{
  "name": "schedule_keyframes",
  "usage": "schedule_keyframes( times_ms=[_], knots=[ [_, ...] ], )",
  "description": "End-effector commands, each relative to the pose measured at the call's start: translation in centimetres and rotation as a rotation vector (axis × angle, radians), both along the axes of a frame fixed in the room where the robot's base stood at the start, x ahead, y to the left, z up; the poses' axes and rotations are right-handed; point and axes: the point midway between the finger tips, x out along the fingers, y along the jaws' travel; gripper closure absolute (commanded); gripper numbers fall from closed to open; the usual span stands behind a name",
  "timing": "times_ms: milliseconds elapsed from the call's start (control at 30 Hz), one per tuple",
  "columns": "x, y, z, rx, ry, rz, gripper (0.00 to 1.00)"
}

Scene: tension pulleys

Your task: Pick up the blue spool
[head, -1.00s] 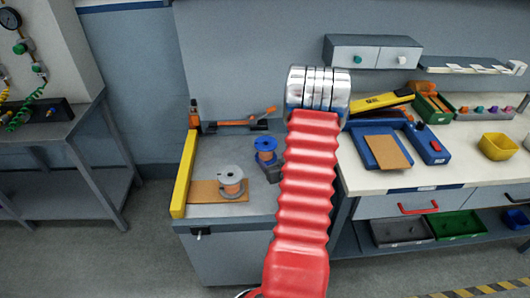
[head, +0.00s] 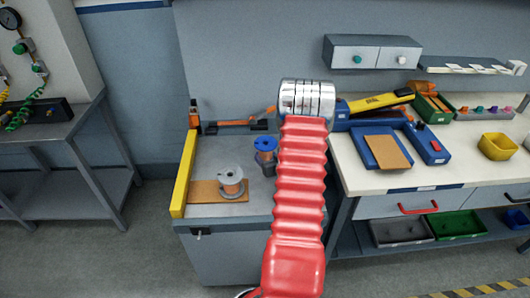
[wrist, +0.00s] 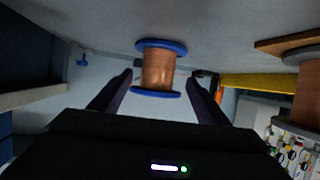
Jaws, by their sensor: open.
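The blue spool (head: 265,144) has blue flanges and a copper-coloured winding. It stands upright on the grey bench, left of my red arm in the head view. It also shows in the wrist view (wrist: 158,65), centred at the top. My gripper (wrist: 159,80) is open and empty in the wrist view. Its two dark fingers point toward the spool, with one fingertip on each side of it in the picture. I cannot tell how far the fingers are from the spool.
A grey spool (head: 230,180) with copper winding stands on a brown board (head: 200,192) to the left. A yellow rail (head: 184,175) edges the bench. An orange tool (head: 238,122) lies at the back.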

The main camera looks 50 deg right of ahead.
Motion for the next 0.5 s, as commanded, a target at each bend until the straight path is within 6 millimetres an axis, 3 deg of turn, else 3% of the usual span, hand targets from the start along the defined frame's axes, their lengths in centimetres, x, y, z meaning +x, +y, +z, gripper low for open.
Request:
schedule_keyframes(
  times_ms=[167, 500],
  knots=[
    [1.35, -0.85, -0.67, 0.0, -0.001, 0.0, 0.31],
    [1.5, -0.96, -0.75, 0.001, -0.001, 0.0, 0.31]
  ],
)
